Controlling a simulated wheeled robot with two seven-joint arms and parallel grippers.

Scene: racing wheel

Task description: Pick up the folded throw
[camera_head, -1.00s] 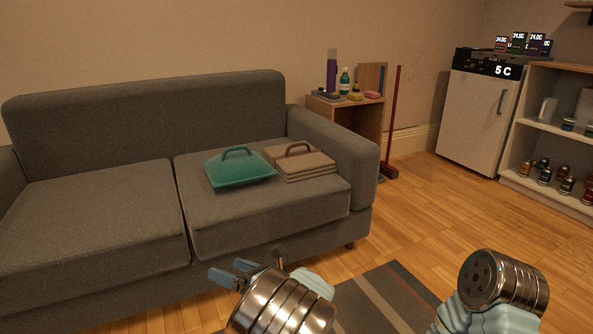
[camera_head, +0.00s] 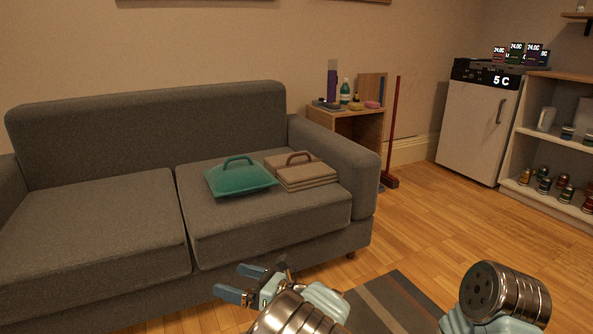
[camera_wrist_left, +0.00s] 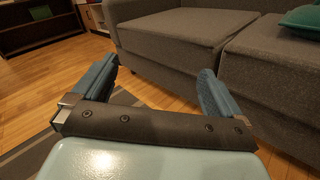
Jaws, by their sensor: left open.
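The folded throw (camera_head: 308,176) is a flat brown-beige stack with a dark brown handle on top. It lies on the right seat of the grey sofa (camera_head: 265,215), near the right armrest. A teal cushion (camera_head: 240,180) with a handle lies just left of it, very close; I cannot tell if they touch. My left gripper (camera_head: 241,283) is open and empty, in front of the sofa and nearer to me than the throw. Its two blue fingers (camera_wrist_left: 158,78) are spread in the left wrist view, where the teal cushion's edge (camera_wrist_left: 303,21) shows but the throw does not. My right gripper is out of view.
A striped rug (camera_head: 395,305) lies on the wooden floor. A small side shelf (camera_head: 350,122) with bottles and a red broom (camera_head: 395,130) stand beyond the armrest. A white fridge (camera_head: 477,125) and shelves stand at the right. The floor between is clear.

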